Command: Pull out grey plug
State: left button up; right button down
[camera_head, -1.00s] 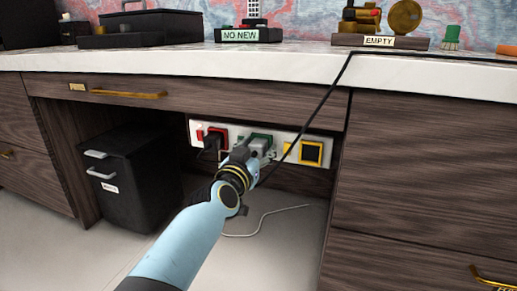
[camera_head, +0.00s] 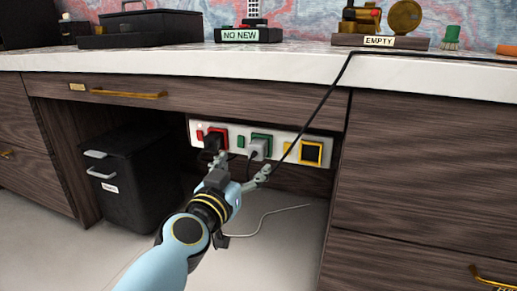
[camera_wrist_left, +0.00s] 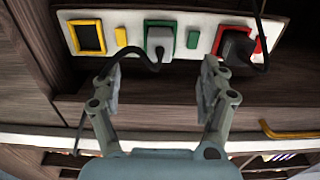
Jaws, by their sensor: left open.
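The grey plug (camera_head: 258,148) sits in the green-framed socket of the white power strip (camera_head: 225,127) under the desk. In the left wrist view the grey plug (camera_wrist_left: 160,42) is upside down, with its dark cord trailing down and left. My left gripper (camera_head: 240,168) is open, its fingers spread below the strip. In the left wrist view my left gripper (camera_wrist_left: 157,85) has nothing between its fingers; the plug lies beyond and between them, apart from both. The right gripper is not in view.
A black plug (camera_head: 214,140) sits in the red socket beside it. A yellow socket (camera_head: 311,153) is empty. A black cable (camera_head: 315,115) hangs over the counter edge past the strip. A black drawer unit (camera_head: 130,180) stands left under the desk.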

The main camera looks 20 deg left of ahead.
pick_arm(q)
jog(key=shift+s, duration=1.35)
